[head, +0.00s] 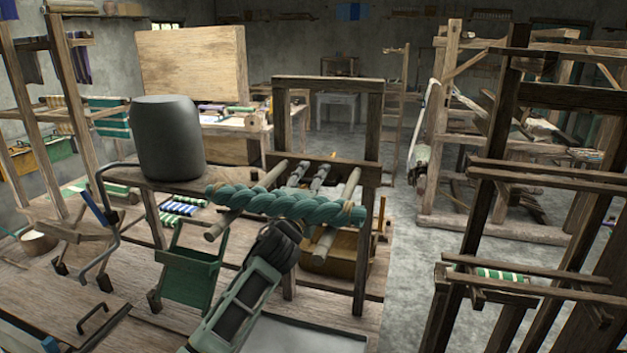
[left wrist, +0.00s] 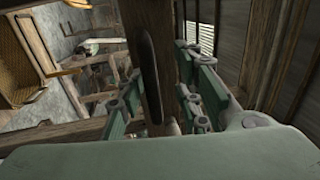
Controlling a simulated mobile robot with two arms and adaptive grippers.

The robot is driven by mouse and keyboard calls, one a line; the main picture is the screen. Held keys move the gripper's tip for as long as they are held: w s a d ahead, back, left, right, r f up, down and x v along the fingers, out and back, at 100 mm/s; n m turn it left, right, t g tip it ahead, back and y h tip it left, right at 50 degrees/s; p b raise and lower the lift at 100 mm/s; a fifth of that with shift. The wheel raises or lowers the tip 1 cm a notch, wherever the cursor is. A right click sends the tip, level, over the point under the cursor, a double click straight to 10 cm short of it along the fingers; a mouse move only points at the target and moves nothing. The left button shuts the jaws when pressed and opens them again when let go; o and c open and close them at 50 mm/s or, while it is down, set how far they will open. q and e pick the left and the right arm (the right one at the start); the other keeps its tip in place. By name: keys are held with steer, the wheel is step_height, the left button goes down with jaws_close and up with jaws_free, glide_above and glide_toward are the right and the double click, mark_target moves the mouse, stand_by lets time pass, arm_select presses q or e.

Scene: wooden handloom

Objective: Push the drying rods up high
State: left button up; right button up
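My left gripper (head: 277,240) shows dark at the end of my green arm in the head view, just below a thick twisted teal skein (head: 300,206). In the left wrist view its green finger linkages stand apart on both sides, with a wooden post (left wrist: 160,95) between or beyond them. I cannot tell whether they touch it. Several round wooden rods (head: 262,190) pass near the skein in a small frame. Other wooden bars (head: 560,177) cross the dark rack at the right, with a lower bar (head: 560,293) near a striped cloth. Which are the drying rods is unclear. My right gripper is out of view.
A dark grey drum (head: 167,135) stands on the bench at the left. A wooden upright frame (head: 328,84) rises behind the skein. A striped green-white cloth (head: 500,274) lies on the right rack. Concrete floor (head: 405,270) is open between bench and rack.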

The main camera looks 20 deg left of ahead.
arm_select(q)
steer(key=shift+w+f, duration=0.15)
steer(key=shift+s+f, duration=0.15)
steer(key=shift+s, duration=0.25)
steer(key=s+f, duration=0.1)
steer(key=s, duration=1)
steer(key=shift+a+f, duration=0.25)
steer(key=shift+f, duration=0.15)
